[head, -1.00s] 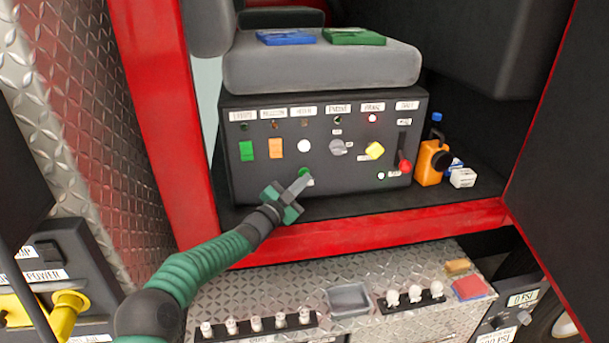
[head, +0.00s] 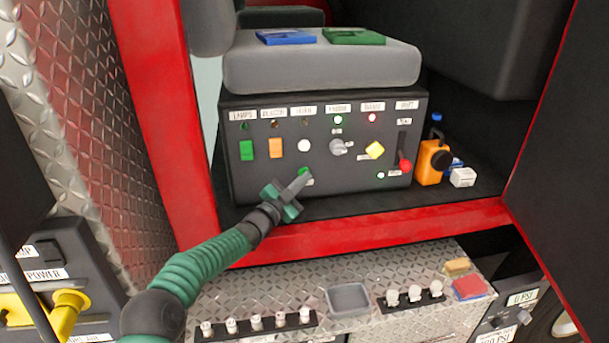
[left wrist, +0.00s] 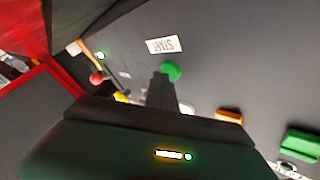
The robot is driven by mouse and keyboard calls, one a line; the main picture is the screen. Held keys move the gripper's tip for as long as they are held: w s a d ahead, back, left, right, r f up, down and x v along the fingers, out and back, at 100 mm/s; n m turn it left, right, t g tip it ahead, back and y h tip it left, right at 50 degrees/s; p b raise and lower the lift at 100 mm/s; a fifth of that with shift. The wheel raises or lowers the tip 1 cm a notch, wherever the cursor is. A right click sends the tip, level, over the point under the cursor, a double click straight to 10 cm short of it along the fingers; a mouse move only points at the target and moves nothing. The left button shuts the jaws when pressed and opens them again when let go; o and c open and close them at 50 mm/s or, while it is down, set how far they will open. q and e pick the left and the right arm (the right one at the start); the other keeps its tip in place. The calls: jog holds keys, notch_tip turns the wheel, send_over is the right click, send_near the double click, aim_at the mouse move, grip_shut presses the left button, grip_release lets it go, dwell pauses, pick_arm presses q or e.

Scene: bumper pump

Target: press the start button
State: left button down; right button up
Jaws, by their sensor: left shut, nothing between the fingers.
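The green round start button (head: 304,171) is low on the dark control panel (head: 270,185). In the left wrist view the button (left wrist: 173,71) shows beside a label reading START (left wrist: 164,45). My left gripper (head: 302,182) is shut and empty, its fingertips pointing up at the button. The tips (left wrist: 162,78) overlap the button's edge in the left wrist view; whether they touch it I cannot tell. The lamp under the ENGINE label (head: 337,121) glows green. My right gripper is not in view.
Above the button sit a white button (head: 304,146), a grey knob (head: 338,147) and a yellow knob (head: 375,150). A red-knobbed lever (head: 405,165) is at the panel's right. An orange container (head: 429,163) stands beside the panel. The red sill (head: 370,227) runs below.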

pick_arm(q)
jog(key=shift+s+d+b, duration=0.1)
jog(key=shift+s+b, duration=0.5)
jog(key=shift+s, duration=0.05)
jog(key=s+b, duration=0.2)
jog(key=s+d+b, duration=0.1)
jog(key=s+b, duration=0.1)
jog(key=s, duration=0.1)
jog(key=shift+b, duration=0.3)
jog(key=shift+f, duration=0.15)
